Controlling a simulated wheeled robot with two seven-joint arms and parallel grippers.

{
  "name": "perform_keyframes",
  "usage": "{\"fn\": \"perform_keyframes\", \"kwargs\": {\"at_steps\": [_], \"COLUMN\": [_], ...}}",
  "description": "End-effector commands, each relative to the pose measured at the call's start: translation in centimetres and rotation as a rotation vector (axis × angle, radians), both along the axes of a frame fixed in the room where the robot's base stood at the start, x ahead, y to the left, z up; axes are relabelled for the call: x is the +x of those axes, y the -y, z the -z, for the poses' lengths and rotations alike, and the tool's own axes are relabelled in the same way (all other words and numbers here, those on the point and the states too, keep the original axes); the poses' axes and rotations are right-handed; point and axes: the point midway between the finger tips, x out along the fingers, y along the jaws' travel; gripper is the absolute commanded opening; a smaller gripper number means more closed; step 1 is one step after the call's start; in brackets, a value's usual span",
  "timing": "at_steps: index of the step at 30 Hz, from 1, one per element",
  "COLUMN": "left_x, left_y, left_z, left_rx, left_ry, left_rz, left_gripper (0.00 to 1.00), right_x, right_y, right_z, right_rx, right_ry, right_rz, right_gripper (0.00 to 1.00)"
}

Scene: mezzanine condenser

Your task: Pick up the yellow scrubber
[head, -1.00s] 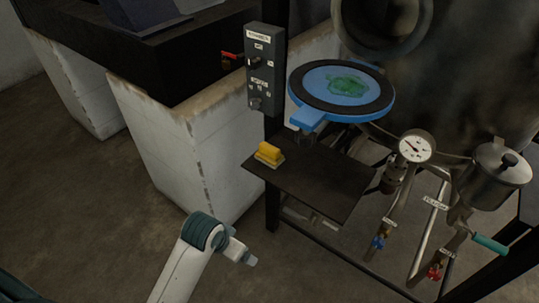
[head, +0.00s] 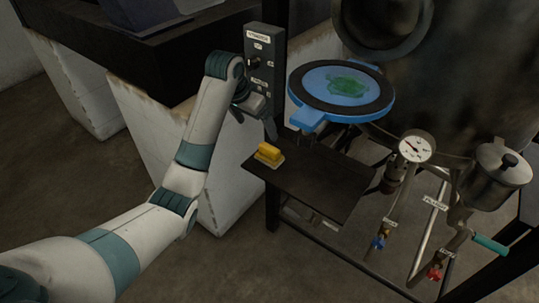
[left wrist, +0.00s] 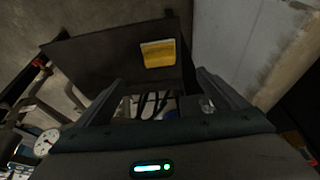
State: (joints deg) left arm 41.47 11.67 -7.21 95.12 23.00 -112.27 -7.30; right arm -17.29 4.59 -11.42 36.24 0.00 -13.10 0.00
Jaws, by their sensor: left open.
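The yellow scrubber (head: 269,153) sits on the left part of a small dark shelf (head: 318,186) in the head view. It also shows in the left wrist view (left wrist: 158,54), lying on the dark shelf beyond my fingers. My left gripper (head: 256,128) is open and empty. It is above and slightly left of the scrubber, in front of the grey control box, and apart from the scrubber. In the left wrist view its two fingers (left wrist: 160,85) are spread, with the scrubber past their tips. My right gripper is not in view.
A grey switch box (head: 262,50) stands behind my left gripper. A round blue-rimmed hatch (head: 341,86) juts out above the shelf. A gauge (head: 416,147), a metal pot (head: 494,170) and valve pipes stand to the right. A white block wall (head: 150,125) is at left.

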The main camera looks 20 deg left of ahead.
Motion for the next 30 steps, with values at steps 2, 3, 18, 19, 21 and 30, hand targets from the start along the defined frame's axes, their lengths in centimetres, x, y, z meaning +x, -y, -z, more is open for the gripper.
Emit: {"fn": "perform_keyframes", "kwargs": {"at_steps": [2, 3, 18, 19, 21, 30], "left_x": [0.2, 0.2, 0.6, 0.7, 1.0, 3.0], "left_y": [0.0, 0.0, 0.2, 0.2, 0.3, 1.1], "left_z": [-0.4, -0.4, 0.8, 1.2, 2.1, 7.0], "left_rx": [0.000, -0.001, -0.001, -0.001, -0.001, -0.001], "left_ry": [0.001, 0.001, -0.003, -0.004, -0.005, -0.005], "left_rz": [0.001, 0.001, 0.001, 0.000, 0.000, 0.001], "left_gripper": [0.92, 0.92, 0.92, 0.92, 0.92, 0.92], "right_x": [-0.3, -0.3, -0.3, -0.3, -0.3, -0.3], "right_y": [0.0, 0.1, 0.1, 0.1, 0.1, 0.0], "right_z": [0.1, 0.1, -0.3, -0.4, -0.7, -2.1], "right_rx": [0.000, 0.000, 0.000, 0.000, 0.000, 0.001], "right_ry": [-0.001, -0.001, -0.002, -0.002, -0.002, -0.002], "right_rz": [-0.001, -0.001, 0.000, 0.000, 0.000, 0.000], "right_gripper": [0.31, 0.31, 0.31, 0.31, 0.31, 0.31]}}
